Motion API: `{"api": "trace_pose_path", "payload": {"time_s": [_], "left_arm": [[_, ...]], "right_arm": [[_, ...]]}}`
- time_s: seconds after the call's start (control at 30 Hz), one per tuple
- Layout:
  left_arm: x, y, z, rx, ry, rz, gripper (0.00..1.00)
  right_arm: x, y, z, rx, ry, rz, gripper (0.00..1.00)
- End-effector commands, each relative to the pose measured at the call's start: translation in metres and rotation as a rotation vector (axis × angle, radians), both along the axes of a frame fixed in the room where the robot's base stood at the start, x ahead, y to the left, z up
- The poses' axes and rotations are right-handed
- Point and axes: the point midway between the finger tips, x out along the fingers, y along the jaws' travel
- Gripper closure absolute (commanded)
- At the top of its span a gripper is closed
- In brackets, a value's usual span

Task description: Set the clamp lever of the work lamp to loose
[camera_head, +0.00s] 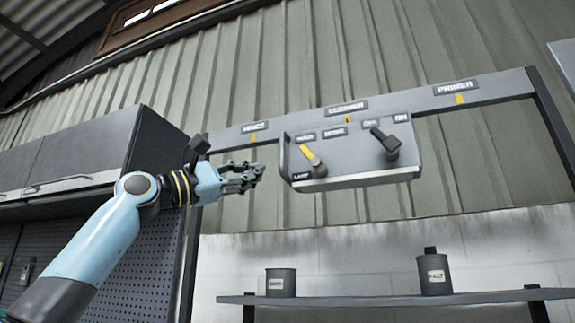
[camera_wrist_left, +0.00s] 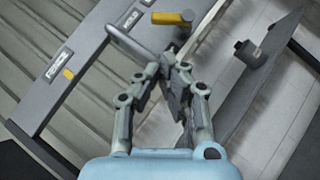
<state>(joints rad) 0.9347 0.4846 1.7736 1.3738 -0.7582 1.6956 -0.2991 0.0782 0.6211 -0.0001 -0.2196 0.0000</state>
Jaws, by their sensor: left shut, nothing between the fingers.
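A grey panel box (camera_head: 350,179) hangs on the rail and carries two levers. The yellow-handled lever (camera_head: 310,156) is at its left, by a tag reading LAMP (camera_head: 301,176). It tilts up and left, toward the left of two small labels that I cannot read surely. It also shows in the left wrist view (camera_wrist_left: 172,18). A black lever (camera_head: 384,141) at the right sits under OFF and ON labels. My left gripper (camera_head: 258,174) is shut and empty, just left of the panel and apart from the yellow lever. My right gripper is not in view.
A grey rail (camera_head: 420,104) with several name plates runs above the panel. A grey cabinet (camera_head: 75,155) stands at the left, behind my arm. A shelf (camera_head: 390,299) with two dark cans (camera_head: 281,283) (camera_head: 434,275) is below. Space between gripper and panel looks clear.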

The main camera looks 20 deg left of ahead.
Motion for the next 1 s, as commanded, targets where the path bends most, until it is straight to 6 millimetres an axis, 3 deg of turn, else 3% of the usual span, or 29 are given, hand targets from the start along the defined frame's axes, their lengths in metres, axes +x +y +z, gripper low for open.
{"api": "trace_pose_path", "payload": {"time_s": [0.17, 0.6, 1.0], "left_arm": [[0.009, -0.009, 0.009, -0.004, -0.002, -0.001, 1.00], [0.060, -0.053, 0.038, -0.001, -0.001, -0.001, 1.00], [0.069, -0.060, 0.040, 0.001, -0.001, 0.002, 1.00]], "right_arm": [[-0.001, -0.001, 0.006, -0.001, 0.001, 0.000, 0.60], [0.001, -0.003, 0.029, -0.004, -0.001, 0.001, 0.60], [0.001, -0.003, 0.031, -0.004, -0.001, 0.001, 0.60]]}}
